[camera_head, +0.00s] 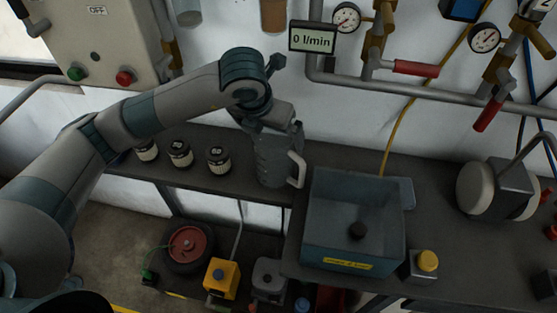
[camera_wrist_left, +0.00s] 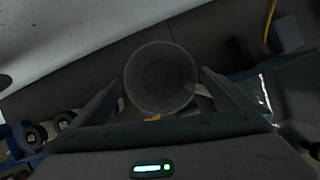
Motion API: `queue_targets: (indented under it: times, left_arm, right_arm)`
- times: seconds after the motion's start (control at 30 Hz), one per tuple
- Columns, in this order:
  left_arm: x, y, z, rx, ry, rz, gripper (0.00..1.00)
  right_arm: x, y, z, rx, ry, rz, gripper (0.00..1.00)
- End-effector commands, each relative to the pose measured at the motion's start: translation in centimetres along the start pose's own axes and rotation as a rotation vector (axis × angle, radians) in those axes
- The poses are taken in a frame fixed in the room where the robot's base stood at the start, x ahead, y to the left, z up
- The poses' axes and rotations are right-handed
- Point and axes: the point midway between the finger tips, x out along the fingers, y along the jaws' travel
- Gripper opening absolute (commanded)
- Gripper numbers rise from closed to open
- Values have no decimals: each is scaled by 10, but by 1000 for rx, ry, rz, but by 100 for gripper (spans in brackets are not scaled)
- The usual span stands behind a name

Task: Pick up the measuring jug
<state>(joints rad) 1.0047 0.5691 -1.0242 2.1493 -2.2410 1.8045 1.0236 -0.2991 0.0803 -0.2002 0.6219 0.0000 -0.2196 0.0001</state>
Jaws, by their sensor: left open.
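The measuring jug (camera_head: 272,163) is a grey, see-through vessel with a pale handle on its right side. It stands upright on the dark bench, left of the blue-grey bin. My left gripper (camera_head: 275,125) is at the top of the jug, coming from above, and partly hides its rim. In the left wrist view the jug's round mouth (camera_wrist_left: 161,78) lies between the two open fingers (camera_wrist_left: 158,95), with a gap showing at least on the left. Whether the fingers touch the jug cannot be told. My right gripper is not in view.
A blue-grey bin (camera_head: 328,249) with a yellow label stands close on the jug's right. Several small jars (camera_head: 180,154) stand to its left. Pipes with gauges (camera_head: 346,18) run along the wall.

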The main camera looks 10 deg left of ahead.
Motion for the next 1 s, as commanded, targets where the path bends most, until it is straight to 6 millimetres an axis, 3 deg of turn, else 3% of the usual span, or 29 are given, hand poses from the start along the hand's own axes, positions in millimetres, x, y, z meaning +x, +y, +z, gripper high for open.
queue_targets:
  times: [0.3,0.5,1.0]
  left_arm:
    - [26,-1,2,-1,3,1,100]
    - [47,-1,1,0,1,0,100]
    - [50,-1,1,0,0,0,100]
  right_arm:
    - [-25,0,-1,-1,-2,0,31]
    - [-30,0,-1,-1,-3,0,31]
    - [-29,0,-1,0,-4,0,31]
